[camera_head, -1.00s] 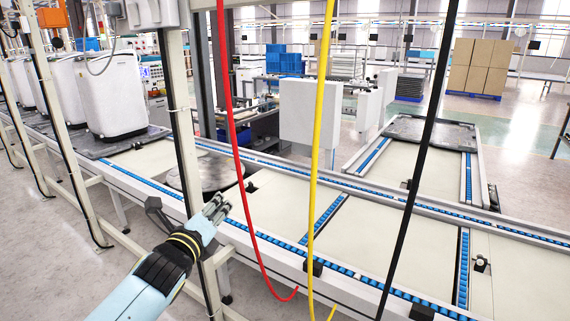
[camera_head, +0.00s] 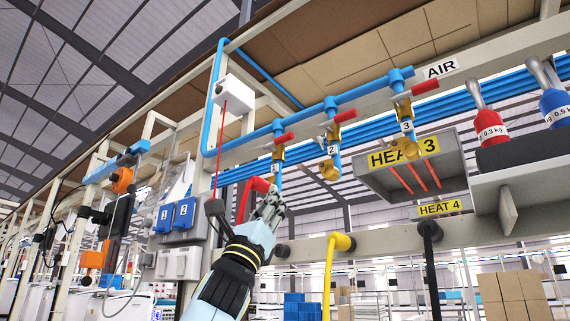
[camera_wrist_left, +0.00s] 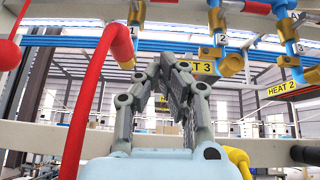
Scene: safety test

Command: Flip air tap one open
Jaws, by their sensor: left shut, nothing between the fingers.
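Air tap one (camera_head: 277,156) hangs from a blue pipe under the AIR label, a brass fitting marked 1. Its red handle (camera_head: 284,139) points to the right. Taps two (camera_head: 330,155) and three (camera_head: 407,122) hang further right, with red handles pointing the same way. My left gripper (camera_head: 274,190) is shut and empty, below tap one and apart from its handle. In the left wrist view its fingers (camera_wrist_left: 176,60) meet at the tips, with the tap one label (camera_wrist_left: 134,32) up and to the left. My right gripper is out of view.
A red hose (camera_head: 250,188) curves close beside my left gripper. A yellow hose (camera_head: 334,258) hangs from the beam to the right.

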